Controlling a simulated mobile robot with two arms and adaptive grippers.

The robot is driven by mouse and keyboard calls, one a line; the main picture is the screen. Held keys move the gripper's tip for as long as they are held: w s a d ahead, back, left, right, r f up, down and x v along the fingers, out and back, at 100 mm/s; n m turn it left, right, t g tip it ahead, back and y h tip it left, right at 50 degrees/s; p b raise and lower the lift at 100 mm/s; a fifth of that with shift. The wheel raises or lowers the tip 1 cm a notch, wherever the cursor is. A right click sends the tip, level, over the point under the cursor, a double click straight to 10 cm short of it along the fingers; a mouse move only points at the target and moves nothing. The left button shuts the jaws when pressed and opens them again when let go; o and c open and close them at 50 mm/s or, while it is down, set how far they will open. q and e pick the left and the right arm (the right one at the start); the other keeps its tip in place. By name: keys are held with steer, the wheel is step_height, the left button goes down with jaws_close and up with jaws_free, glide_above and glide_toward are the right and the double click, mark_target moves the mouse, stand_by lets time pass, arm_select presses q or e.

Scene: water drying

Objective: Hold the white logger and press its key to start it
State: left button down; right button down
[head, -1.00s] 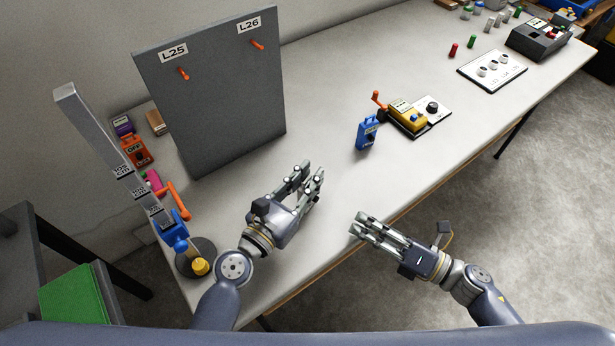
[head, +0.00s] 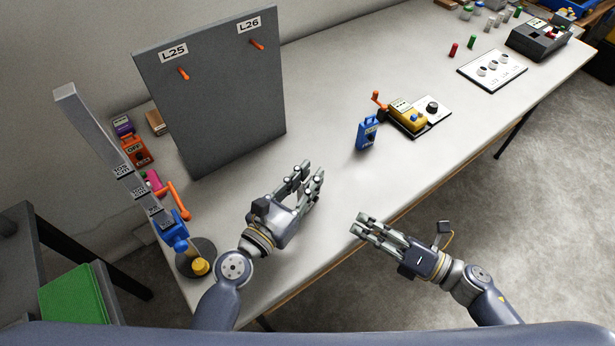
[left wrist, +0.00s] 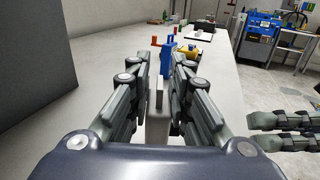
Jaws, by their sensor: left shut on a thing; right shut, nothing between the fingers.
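In the left wrist view, a pale, narrow slab (left wrist: 158,122), which looks like the white logger seen edge-on, stands between the fingers of my left gripper (left wrist: 160,82). My left gripper shows in the head view (head: 310,177) above the near part of the table, shut on it. In the head view the logger is hidden by the fingers or lost against the pale table. Its key does not show in either view. My right gripper (head: 363,226) is shut and empty at the table's front edge, to the right of the left one and apart from it.
A grey panel (head: 215,95) with two orange pegs stands behind my left gripper. A post stand (head: 140,180) with a blue clamp is at the left. A blue tagged device (head: 367,133) and a yellow device (head: 408,117) stand further right. Bare table lies between.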

mark_target(315, 199)
steer(key=shift+a, duration=0.1)
stand_by(0.3)
steer(key=shift+w+a+m+t+h, duration=0.15)
steer(key=shift+a+m+t+h, duration=0.6)
steer(key=shift+m+t+h, duration=0.4)
steer(key=m+t+h, duration=0.2)
steer(key=shift+w+a+r+h, duration=0.1)
steer(key=shift+r+h, duration=0.2)
steer(key=shift+h, duration=0.05)
steer(key=m+h, duration=0.1)
steer(key=d+m+t+h, duration=0.1)
steer(key=h, duration=0.1)
steer(key=shift+r+m, duration=0.15)
steer(key=shift+m, duration=0.2)
steer(key=shift+s+d+m+h, duration=0.35)
steer(key=shift+d+m+h, duration=0.25)
steer(key=shift+h, duration=0.35)
steer(key=shift+s+d+m+h, duration=0.3)
steer(key=shift+d+m+h, duration=0.25)
steer(key=shift+h, duration=0.4)
steer(key=shift+w+a, duration=0.8)
steer(key=shift+a, duration=0.45)
steer(key=shift+w+a, duration=0.85)
steer(key=shift+a, duration=0.4)
steer(key=shift+w+a, duration=0.8)
steer(key=shift+a, duration=0.45)
steer(key=shift+w+a, duration=0.1)
steer(key=shift+w+a, duration=0.15)
steer(key=shift+a, duration=0.1)
